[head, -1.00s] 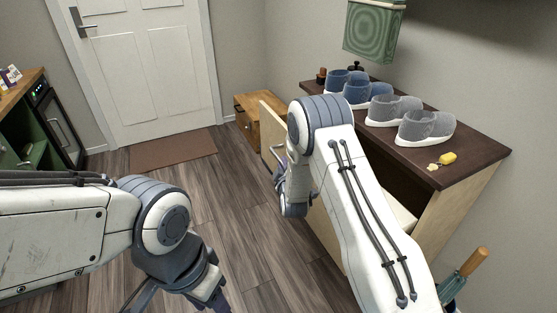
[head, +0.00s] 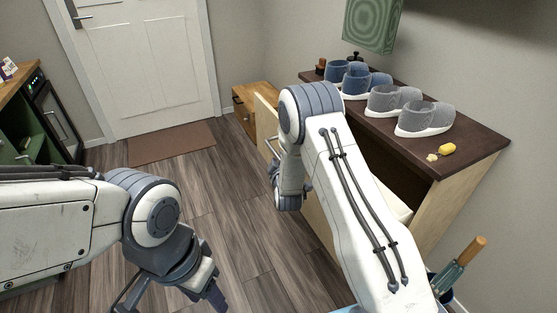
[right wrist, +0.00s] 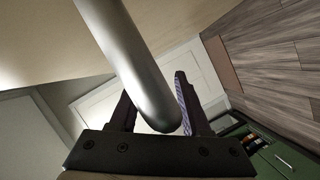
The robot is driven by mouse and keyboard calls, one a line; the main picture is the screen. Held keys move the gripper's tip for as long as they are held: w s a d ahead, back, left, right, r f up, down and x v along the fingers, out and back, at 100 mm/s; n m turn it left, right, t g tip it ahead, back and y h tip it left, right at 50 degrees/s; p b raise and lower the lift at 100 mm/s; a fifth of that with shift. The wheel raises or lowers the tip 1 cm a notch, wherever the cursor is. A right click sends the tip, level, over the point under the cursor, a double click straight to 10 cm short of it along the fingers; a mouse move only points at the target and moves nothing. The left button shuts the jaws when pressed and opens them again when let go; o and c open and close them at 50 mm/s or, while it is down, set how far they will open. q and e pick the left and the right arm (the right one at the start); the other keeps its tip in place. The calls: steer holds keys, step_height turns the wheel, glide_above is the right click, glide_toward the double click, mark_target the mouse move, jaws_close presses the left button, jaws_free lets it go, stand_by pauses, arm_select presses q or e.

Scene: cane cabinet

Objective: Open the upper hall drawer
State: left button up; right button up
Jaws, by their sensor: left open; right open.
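The hall cabinet has a dark brown top (head: 480,147) and a pale wood side (head: 458,195). Its pale drawer front (head: 265,118) stands out from the body, and a pale drawer interior (head: 401,208) shows behind my right arm. My right gripper (head: 290,197) is at the drawer front, partly hidden by its own arm. In the right wrist view, a round metal bar handle (right wrist: 130,60) runs between the open fingers of that gripper (right wrist: 156,108); contact cannot be told. My left gripper (head: 170,298) is open and empty over the floor, cut by the lower edge.
Grey and blue shoes (head: 425,118) and a small yellow object (head: 447,148) are on the cabinet top. A low wooden cabinet (head: 243,110) is behind. The wood floor (head: 215,190) is clear up to the brown mat (head: 172,143).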

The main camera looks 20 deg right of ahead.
steer(key=v, duration=1)
steer(key=shift+s, duration=0.2)
steer(key=s+a+r+m+g+y, duration=0.1)
steer(key=s+a+r+g+y, duration=0.2)
steer(key=s+a, duration=0.4)
steer(key=s+a+r+m+g+y, duration=0.1)
steer(key=s+a+r+g+y, duration=0.1)
steer(key=s+a+g, duration=0.5)
steer(key=s+d+r+g+h, duration=0.1)
steer(key=s+r+g, duration=0.2)
steer(key=s, duration=0.8)
steer(key=s+r+g+h, duration=0.1)
steer(key=s+r+g, duration=0.15)
steer(key=s, duration=0.75)
step_height(320, 180, up, 17)
steer(key=p, duration=1.6)
steer(key=shift+m+p, duration=0.35)
steer(key=shift+m, duration=0.05)
